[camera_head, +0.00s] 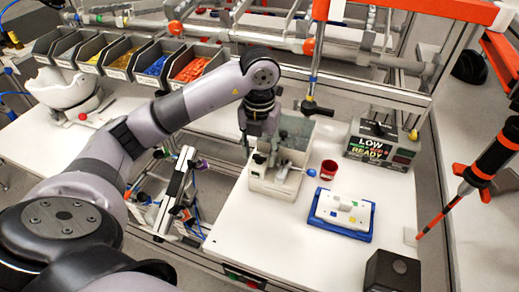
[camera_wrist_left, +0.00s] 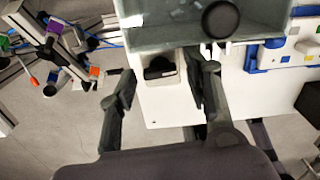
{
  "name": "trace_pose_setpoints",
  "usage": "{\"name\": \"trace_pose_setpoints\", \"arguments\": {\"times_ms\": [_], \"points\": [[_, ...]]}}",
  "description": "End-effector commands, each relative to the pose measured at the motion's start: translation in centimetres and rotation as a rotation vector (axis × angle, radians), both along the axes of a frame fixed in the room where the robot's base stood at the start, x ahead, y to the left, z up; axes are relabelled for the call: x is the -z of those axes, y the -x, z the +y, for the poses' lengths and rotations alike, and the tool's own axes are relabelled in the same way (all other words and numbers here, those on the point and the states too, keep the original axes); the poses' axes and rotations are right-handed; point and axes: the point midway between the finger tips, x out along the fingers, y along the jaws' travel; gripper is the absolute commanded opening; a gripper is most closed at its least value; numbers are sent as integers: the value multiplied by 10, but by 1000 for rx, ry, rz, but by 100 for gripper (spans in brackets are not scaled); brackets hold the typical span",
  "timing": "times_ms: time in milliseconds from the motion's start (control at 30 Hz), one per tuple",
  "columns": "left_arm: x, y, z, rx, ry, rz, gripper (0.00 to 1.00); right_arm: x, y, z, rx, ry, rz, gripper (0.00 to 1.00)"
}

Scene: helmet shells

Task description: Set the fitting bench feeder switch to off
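The bench feeder (camera_head: 298,138) is a pale box with a translucent grey hopper on the white bench. It also shows at the top of the left wrist view (camera_wrist_left: 185,35). A small white housing with a black switch-like part (camera_wrist_left: 158,68) sits at its near side; whether the switch is on or off I cannot tell. My left gripper (camera_head: 260,155) reaches down at the feeder's left side. In the left wrist view its fingers (camera_wrist_left: 164,78) are spread on either side of the housing, with nothing clearly gripped. My right gripper is not in view.
On the bench, a red cup (camera_head: 328,169), a blue tray (camera_head: 319,221) with a white block and a grey box with a lit sign (camera_head: 378,146) stand right of the feeder. A dark block (camera_head: 392,272) is at the front right.

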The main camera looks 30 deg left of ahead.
Motion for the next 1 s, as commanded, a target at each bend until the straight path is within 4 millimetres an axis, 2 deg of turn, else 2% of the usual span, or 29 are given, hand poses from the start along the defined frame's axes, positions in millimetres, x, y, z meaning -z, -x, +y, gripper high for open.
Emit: {"name": "trace_pose_setpoints", "arguments": {"times_ms": [67,600,800,1000], "points": [[0,0,0,0,0,0,37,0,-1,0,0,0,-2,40],[0,0,0,0,0,0,2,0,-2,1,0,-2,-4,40],[2,-1,1,96,-2,-3,2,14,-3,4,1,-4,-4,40],[0,0,0,120,-1,0,2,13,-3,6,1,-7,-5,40]]}}
